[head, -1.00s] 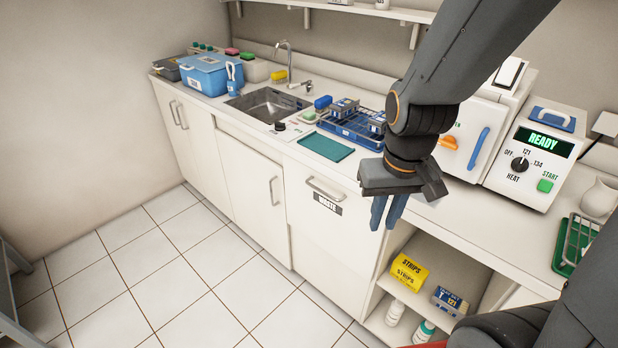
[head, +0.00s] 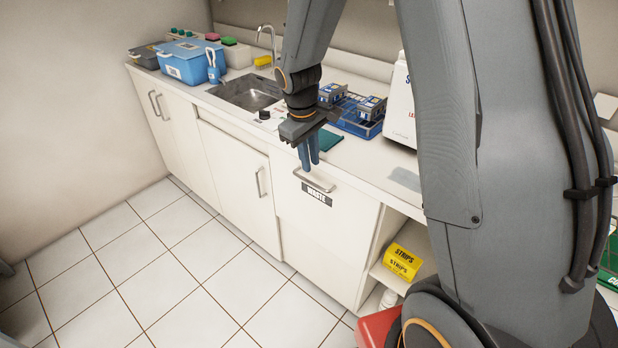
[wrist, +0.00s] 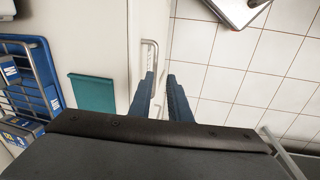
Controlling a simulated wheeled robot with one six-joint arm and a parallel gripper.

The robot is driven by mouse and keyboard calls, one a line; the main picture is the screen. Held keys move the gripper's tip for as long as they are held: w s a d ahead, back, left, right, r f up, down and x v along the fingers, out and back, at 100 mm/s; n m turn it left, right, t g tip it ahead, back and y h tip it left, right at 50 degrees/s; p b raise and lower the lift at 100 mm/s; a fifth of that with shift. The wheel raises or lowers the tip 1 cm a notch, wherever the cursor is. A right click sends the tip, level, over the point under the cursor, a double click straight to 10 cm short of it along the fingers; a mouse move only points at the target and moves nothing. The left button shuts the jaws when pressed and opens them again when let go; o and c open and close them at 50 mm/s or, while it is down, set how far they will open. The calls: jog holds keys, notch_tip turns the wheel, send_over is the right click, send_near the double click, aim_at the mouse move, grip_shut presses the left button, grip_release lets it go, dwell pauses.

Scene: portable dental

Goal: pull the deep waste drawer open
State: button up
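The deep waste drawer (head: 325,235) is a tall white front under the counter, marked with a dark WASTE label (head: 317,194). It sits flush and shut. Its silver bar handle (head: 312,181) runs along the top of the front, and the handle also shows in the wrist view (wrist: 151,55). My gripper (head: 309,166) points down just above the handle at the counter's front edge. Its two blue fingers (wrist: 161,80) are apart with a gap between them. The handle lies close to the left fingertip in the wrist view; I cannot tell whether they touch.
A teal mat (head: 328,141) and a blue rack tray (head: 356,122) lie on the counter behind my gripper. A cupboard door with a handle (head: 261,182) is to the left. An open shelf with a yellow STRIPS box (head: 402,262) is to the right.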

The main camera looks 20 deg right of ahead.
aim_at(311, 182)
jog(key=shift+n, duration=0.4)
jog(key=shift+w+d+f+p, duration=0.2)
jog(key=shift+w+f, duration=0.35)
jog(key=shift+f, duration=0.95)
jog(key=shift+w+d+f+p, duration=0.15)
jog(key=shift+w+f+p, duration=0.3)
jog(key=shift+f, duration=1.05)
jog(key=shift+w+d+f+p, duration=0.15)
jog(key=shift+w+f, duration=0.45)
jog(key=shift+f, duration=0.9)
grip_shut()
